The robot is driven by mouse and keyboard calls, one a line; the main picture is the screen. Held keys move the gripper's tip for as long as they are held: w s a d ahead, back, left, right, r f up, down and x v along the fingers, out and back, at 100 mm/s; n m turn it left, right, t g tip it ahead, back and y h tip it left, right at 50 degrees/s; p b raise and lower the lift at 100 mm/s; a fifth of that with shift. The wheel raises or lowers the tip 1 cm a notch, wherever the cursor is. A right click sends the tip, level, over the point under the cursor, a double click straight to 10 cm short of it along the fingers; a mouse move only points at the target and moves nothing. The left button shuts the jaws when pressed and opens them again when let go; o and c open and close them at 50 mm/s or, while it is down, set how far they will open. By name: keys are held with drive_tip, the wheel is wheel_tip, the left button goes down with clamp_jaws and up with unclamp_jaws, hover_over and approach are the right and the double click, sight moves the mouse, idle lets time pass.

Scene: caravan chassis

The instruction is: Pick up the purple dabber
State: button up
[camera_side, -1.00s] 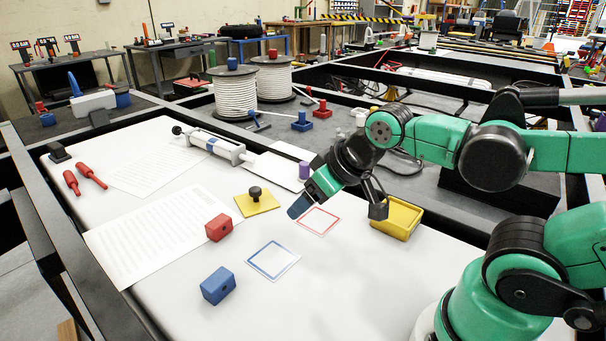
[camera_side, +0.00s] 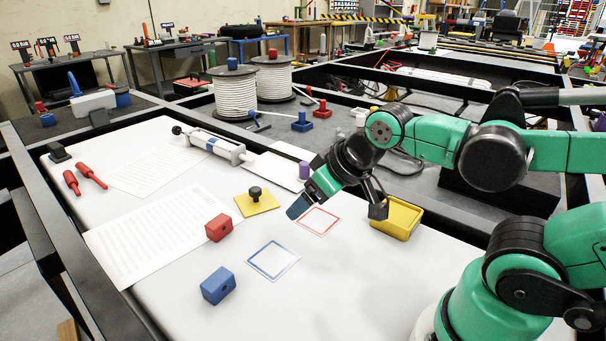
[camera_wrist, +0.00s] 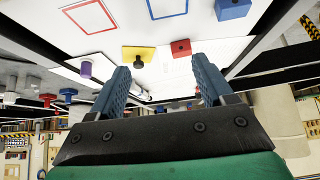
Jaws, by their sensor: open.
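The purple dabber (camera_side: 305,170) is a small upright cylinder near the far edge of the white work surface, by the corner of a white sheet. It also shows at the left in the wrist view (camera_wrist: 86,69). My gripper (camera_side: 333,209) is open and empty. It hangs above the surface beside the red-outlined square, nearer the side camera than the dabber and apart from it. In the wrist view its two blue fingers (camera_wrist: 162,82) are spread wide with nothing between them.
A yellow bin (camera_side: 397,218) is close right of the gripper. A grey cylinder device (camera_side: 213,144) lies behind. The front middle is clear.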

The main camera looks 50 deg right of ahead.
drive_tip(key=n+g, duration=0.2)
drive_tip(key=g, duration=0.1)
approach(306, 163)
drive_tip(key=shift+y, duration=0.4)
drive_tip(key=x, duration=0.5)
drive_tip(key=shift+f, duration=0.3)
drive_tip(key=shift+w+d+f, duration=0.2)
drive_tip(key=shift+d+f, duration=0.05)
drive_tip(key=shift+f, duration=0.35)
drive_tip(key=shift+x, duration=2.35)
clamp_jaws()
